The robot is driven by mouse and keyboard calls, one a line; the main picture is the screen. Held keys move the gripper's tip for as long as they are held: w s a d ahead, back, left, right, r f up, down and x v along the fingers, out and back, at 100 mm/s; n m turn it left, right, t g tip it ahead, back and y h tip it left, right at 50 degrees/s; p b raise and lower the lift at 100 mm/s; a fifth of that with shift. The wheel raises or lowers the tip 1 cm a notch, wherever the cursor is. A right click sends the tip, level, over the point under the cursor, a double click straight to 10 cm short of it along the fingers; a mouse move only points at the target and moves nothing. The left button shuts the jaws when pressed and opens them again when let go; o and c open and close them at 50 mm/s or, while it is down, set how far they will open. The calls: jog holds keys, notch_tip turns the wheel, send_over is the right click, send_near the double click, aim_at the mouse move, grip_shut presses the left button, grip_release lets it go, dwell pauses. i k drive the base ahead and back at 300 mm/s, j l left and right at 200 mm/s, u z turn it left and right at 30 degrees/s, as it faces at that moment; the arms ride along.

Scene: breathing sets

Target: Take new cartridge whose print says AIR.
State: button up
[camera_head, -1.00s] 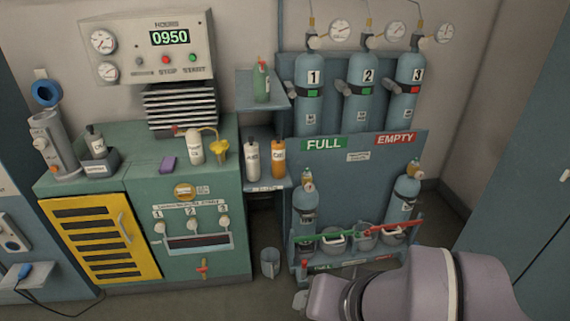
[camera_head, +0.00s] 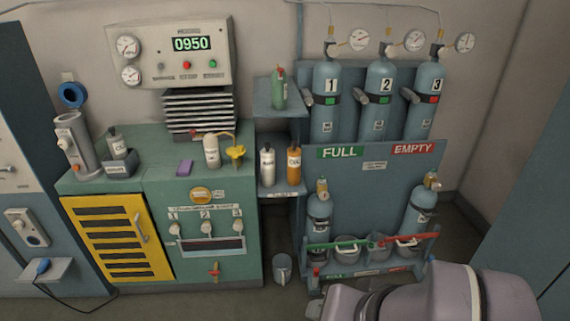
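A white cartridge (camera_head: 267,166) with a dark top stands upright on the small lower shelf. Its label has dark print that is too small to read surely. An orange cartridge (camera_head: 294,166) with a pale label stands just right of it; its print is also unclear. A green bottle (camera_head: 279,91) stands on the upper shelf. My gripper (camera_head: 325,304) is at the bottom edge, low and well away from the shelves. Its fingers are too small and cut off to show whether they are open or shut.
A cylinder rack (camera_head: 375,195) stands to the right. A bucket (camera_head: 282,268) is on the floor between them.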

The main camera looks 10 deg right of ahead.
aim_at(267, 153)
jog(key=i+j, duration=0.45)
jog(key=i, duration=0.15)
jog(key=i+j, duration=0.45)
jog(key=i, duration=0.15)
jog(key=i+j, duration=0.45)
jog(key=i, duration=0.15)
jog(key=z, duration=0.05)
